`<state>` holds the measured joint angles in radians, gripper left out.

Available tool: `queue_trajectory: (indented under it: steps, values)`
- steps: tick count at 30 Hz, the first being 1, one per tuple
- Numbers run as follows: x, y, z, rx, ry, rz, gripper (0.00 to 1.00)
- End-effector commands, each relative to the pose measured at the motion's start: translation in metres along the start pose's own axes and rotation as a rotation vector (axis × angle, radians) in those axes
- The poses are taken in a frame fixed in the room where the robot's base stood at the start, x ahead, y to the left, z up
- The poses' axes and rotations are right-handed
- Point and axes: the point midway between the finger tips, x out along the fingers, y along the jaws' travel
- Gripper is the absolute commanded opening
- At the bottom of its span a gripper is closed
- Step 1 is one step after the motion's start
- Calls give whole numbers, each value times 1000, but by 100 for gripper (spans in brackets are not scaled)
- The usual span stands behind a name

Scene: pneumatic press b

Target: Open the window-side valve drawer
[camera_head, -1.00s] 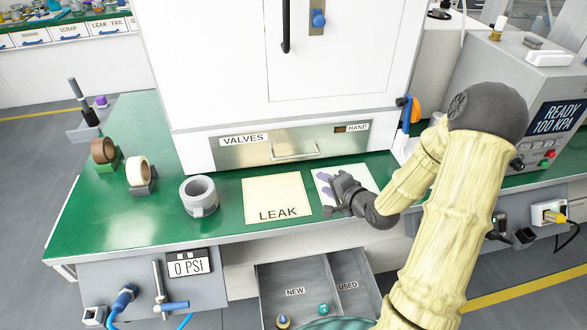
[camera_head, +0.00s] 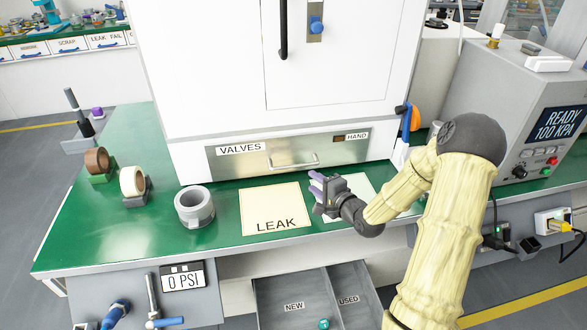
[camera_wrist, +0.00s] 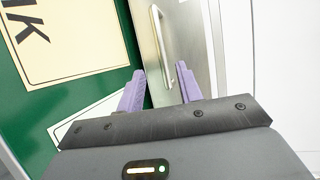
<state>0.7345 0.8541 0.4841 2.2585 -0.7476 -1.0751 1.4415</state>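The metal drawer front labelled VALVES (camera_head: 230,163) sits low in the white cabinet, flush with it, and looks shut. Its bar handle (camera_head: 293,163) is in the middle of the front. A HAND label is at its upper right. I cannot tell from the views which side the window is on. My gripper (camera_head: 315,187) is just in front of the drawer, low and right of the handle. In the wrist view its two purple fingers (camera_wrist: 160,88) are apart and empty. The handle (camera_wrist: 160,47) shows ahead, roughly between the fingertips and apart from them.
A LEAK sheet (camera_head: 270,208) and a white sheet (camera_head: 360,188) lie on the green bench. An open tray with NEW and USED compartments (camera_head: 320,285) is below the bench edge. A pressure unit (camera_head: 530,110) stands right.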

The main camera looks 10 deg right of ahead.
Motion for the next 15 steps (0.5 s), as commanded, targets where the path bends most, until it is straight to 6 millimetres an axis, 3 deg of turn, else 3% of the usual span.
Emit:
queue_trajectory:
  steps: [15]
  values:
    - [93, 0, 1, -1, -2, -1, 36]
